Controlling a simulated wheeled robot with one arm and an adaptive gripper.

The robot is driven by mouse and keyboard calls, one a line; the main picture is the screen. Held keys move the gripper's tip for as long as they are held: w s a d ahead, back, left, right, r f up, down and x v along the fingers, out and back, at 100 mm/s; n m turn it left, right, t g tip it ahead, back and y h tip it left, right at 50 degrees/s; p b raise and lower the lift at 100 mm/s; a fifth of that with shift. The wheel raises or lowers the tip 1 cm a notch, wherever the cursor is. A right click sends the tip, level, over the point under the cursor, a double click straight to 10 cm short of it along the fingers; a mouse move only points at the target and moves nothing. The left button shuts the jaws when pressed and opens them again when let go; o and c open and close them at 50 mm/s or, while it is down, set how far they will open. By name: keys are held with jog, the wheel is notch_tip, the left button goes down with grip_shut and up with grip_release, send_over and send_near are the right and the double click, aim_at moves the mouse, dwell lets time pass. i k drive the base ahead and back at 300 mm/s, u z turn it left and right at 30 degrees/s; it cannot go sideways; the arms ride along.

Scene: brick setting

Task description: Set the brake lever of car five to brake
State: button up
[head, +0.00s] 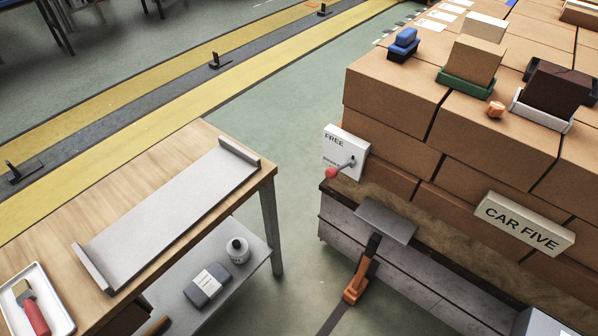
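The brake lever is a short metal rod with a red knob (332,173), on a white box (346,142) at the near left corner of the brick-laden car. The box reads FREE at its top; smaller lettering below it is partly hidden and unreadable. The rod slants down and left, with the knob at the box's lower left. A cream sign reading CAR FIVE (523,224) is on the car's side to the right. My gripper is not in view.
A wooden bench (130,180) with a grey metal tray (170,220) stands left, separated from the car by green floor (290,110). A grey plate (385,221) and orange-black fitting (361,275) jut below the lever. Several bricks lie on the car's stack (390,125).

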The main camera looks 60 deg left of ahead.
aim_at(331, 173)
jog(key=u, duration=2.1)
jog(key=k, duration=0.65)
jog(key=u, duration=0.35)
jog(key=i, duration=1.2)
jog(key=u, duration=0.15)
